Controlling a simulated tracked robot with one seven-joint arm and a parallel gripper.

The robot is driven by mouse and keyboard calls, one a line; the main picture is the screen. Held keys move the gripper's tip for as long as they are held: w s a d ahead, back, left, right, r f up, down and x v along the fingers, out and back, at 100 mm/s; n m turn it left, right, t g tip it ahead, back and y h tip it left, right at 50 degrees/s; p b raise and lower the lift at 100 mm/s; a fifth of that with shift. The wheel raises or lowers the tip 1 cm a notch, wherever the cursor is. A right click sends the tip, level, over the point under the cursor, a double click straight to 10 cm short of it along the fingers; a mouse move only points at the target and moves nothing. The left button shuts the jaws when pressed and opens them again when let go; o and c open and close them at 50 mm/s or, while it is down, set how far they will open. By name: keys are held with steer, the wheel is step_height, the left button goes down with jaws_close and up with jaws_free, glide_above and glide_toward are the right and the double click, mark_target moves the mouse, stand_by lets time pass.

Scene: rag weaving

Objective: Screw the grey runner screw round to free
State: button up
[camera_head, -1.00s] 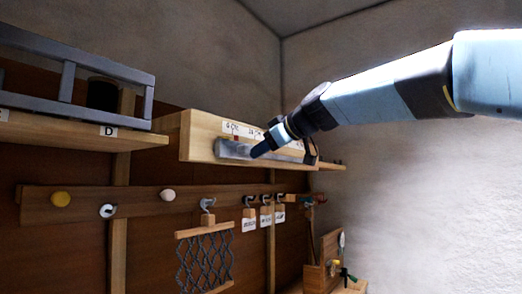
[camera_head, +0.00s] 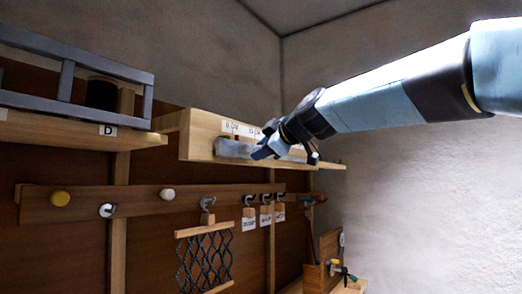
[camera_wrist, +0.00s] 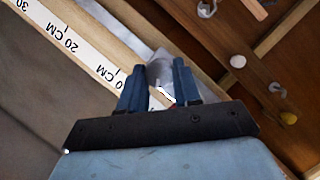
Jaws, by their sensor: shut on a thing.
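My gripper (camera_head: 259,154) is at the front of the wooden ledge (camera_head: 200,137), by the grey metal runner (camera_head: 232,149). In the wrist view my two blue fingers (camera_wrist: 160,75) stand a little apart, with grey metal (camera_wrist: 157,68) between and beyond them. They are shut on the grey runner screw, which is mostly hidden by the fingers. A small pale piece with a red edge shows low between the fingers. A white scale strip (camera_wrist: 75,45) with centimetre marks runs along the ledge beside the runner.
Below the ledge, a peg rail (camera_head: 140,203) carries a yellow knob (camera_head: 60,199), a pale knob (camera_head: 167,193) and hooks with tags. A dark net (camera_head: 205,262) hangs from one hook. A grey frame (camera_head: 68,80) stands on the left shelf.

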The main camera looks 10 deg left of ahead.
steer(key=shift+s+n+t, duration=0.1)
steer(key=shift+n+t, duration=0.3)
steer(key=shift+n, duration=0.4)
steer(key=o, duration=0.8)
steer(key=m+g, duration=0.1)
steer(key=m, duration=0.2)
steer(key=shift+g, duration=0.4)
steer(key=m+g, duration=0.1)
steer(key=m, duration=0.2)
steer(key=shift+w+r+g, duration=0.1)
steer(key=shift+w+g, duration=0.1)
steer(key=shift+g, duration=0.2)
